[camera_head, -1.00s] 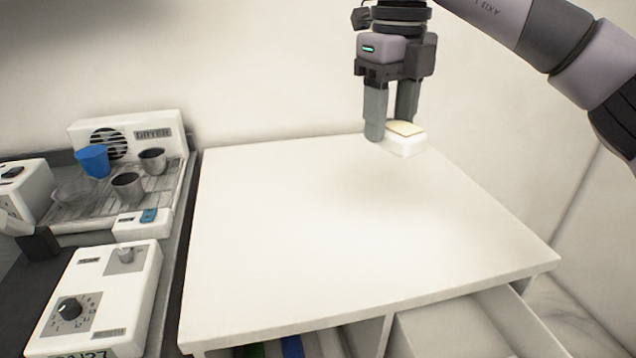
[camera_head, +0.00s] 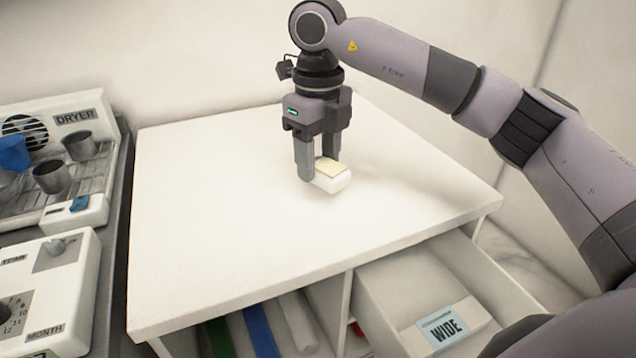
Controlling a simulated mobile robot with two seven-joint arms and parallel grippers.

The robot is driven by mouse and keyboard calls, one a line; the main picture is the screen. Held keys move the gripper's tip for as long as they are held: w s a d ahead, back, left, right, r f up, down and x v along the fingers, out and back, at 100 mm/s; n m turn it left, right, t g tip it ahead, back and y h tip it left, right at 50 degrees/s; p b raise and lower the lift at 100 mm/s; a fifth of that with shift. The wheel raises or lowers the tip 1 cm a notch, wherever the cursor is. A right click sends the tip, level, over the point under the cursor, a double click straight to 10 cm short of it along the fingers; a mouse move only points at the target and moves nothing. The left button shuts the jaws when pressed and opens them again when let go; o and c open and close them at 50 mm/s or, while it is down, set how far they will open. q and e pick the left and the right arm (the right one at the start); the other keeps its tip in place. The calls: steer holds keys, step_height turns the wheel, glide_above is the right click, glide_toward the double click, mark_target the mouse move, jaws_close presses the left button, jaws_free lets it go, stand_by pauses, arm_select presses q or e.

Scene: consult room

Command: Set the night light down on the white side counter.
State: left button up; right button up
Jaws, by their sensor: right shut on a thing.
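The night light (camera_head: 333,180) is a small white block with a pale yellow top panel. My right gripper (camera_head: 320,172) is shut on it, with one finger on its left side and the other behind it. The night light is over the middle-back part of the white side counter (camera_head: 230,220). A faint shadow lies near it; I cannot tell whether its underside touches the top. My left gripper is not in view.
A dryer rack (camera_head: 60,170) with cups, including a blue cup (camera_head: 14,153), stands at the left. A dial box (camera_head: 50,290) is in front of it. An open drawer (camera_head: 470,275) labelled WIDE is below the counter's right front. Much of the counter top is bare.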

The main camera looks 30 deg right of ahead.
mark_target(318, 181)
steer(key=shift+f, duration=2.35)
steer(key=shift+f, duration=0.15)
steer(key=o, duration=1.1)
step_height(318, 181, up, 12)
steer(key=shift+r+p, duration=0.15)
steer(key=shift+p, duration=0.25)
steer(key=shift+s, duration=0.1)
